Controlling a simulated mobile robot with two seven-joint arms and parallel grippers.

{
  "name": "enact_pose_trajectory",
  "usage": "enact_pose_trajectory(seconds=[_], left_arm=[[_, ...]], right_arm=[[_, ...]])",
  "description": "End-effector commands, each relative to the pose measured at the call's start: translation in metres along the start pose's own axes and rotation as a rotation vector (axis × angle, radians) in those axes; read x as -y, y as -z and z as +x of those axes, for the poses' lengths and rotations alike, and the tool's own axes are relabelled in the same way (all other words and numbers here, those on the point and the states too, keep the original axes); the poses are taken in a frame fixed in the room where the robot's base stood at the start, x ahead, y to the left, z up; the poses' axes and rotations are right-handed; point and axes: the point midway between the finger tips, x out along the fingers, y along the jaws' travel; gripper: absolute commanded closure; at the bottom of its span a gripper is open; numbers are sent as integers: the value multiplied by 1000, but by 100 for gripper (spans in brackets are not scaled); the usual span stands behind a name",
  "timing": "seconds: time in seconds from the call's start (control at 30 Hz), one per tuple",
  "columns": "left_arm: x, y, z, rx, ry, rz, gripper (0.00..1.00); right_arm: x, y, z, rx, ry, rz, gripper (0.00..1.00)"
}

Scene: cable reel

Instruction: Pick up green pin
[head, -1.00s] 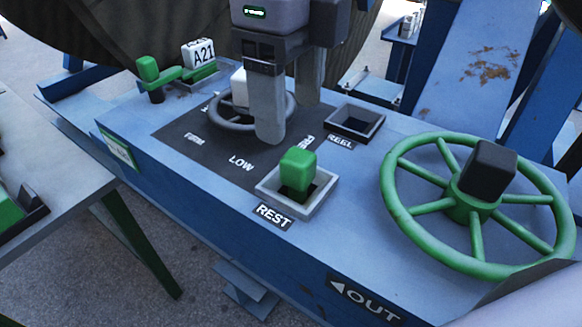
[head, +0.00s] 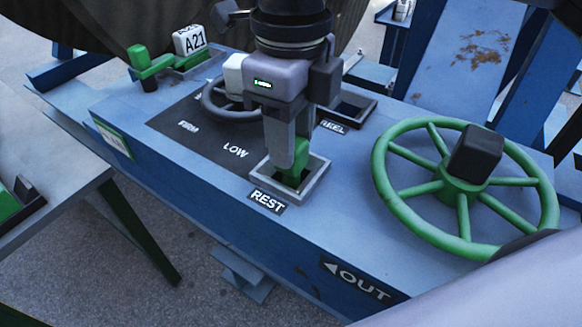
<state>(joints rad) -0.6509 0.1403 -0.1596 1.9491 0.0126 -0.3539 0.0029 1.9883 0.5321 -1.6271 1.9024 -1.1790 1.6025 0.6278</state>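The green pin (head: 301,153) stands upright in the square grey socket (head: 318,184) labelled REST, on the blue machine top. My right gripper (head: 291,156) reaches down from above, with its fingers around the pin's upper part. The near finger covers the pin's left side, and the far finger is mostly hidden. I cannot tell whether the fingers press on the pin. My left gripper is out of view.
A green handwheel (head: 462,188) with a black knob stands right of the pin. A dark square REEL socket (head: 352,108) and a small grey handwheel (head: 213,103) lie behind. A green lever (head: 148,64) is at the far left beside the A21 tag (head: 190,40).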

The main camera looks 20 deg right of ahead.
Motion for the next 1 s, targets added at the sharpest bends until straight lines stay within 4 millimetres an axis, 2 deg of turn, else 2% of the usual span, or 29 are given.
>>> enact_pose_trajectory(seconds=[0.37, 0.57, 0.77, 1.0], left_arm=[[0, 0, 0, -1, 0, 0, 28], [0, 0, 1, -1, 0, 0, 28], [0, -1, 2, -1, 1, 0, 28], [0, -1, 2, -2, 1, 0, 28]], right_arm=[[0, -1, -3, 3, 1, 0, 100], [0, -1, -19, 5, 2, 0, 100], [0, -1, -54, 7, 2, 1, 100], [-1, -1, -109, 7, 1, 1, 100]])
